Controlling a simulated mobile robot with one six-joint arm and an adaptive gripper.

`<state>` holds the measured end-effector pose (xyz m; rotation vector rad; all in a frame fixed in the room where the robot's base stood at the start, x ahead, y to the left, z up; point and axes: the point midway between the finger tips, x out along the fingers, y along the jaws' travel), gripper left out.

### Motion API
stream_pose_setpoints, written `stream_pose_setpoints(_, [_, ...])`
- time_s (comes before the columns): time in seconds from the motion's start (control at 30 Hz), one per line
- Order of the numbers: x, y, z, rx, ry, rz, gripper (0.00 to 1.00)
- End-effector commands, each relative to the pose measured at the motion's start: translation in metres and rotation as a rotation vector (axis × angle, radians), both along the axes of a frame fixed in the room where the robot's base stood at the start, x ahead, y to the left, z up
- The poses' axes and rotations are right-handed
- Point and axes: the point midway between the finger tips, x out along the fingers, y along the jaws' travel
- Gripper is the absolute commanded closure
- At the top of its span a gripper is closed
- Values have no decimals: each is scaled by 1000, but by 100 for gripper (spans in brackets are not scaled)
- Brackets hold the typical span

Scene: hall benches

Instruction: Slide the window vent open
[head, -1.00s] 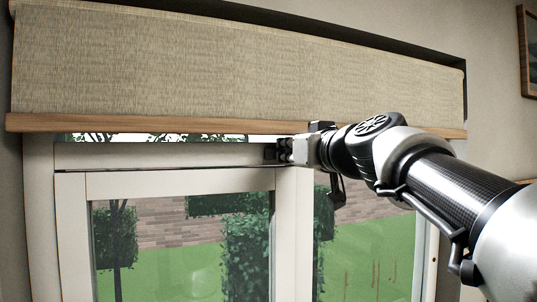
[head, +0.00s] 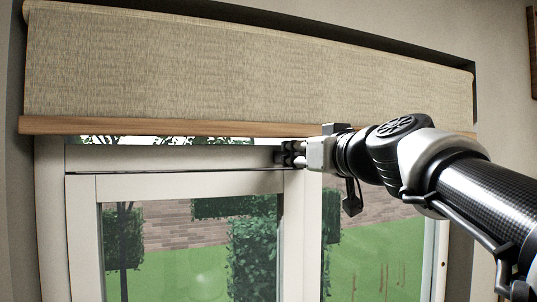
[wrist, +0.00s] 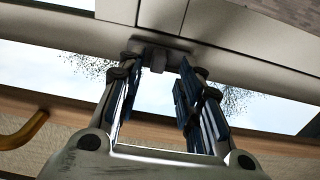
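The window vent is on the pale top rail (head: 170,156) of the window, just under the blind. In the wrist view a small grey knob (wrist: 158,60) stands out from a dark grey plate (wrist: 172,44) on the pale frame; it looks like the vent's slider. My gripper (wrist: 158,68) is open, with one finger on each side of the knob. A gap shows between the fingers; I cannot tell whether either fingertip touches the knob. In the head view my gripper (head: 289,154) is at the rail above the middle post and hides the knob.
A woven blind (head: 250,75) with a wooden bottom bar (head: 150,126) hangs close above my gripper. Glass panes (head: 165,245) lie below the rail, with greenery outside. A yellowish curved piece (wrist: 22,130) shows at the left of the wrist view.

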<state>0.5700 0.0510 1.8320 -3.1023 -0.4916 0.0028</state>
Motion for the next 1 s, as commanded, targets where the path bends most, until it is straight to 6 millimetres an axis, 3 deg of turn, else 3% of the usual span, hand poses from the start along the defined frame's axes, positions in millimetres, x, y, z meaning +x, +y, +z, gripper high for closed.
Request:
stream_pose_setpoints(0.2, [-48, -17, 2, 0, -3, -4, 67])
stream_pose_setpoints(0.43, [-83, -28, 1, -1, -1, -3, 67])
stream_pose_setpoints(0.63, [-93, -31, 0, 1, 0, 0, 67])
stream_pose_setpoints(1.0, [-93, -31, 0, 0, 0, 1, 67])
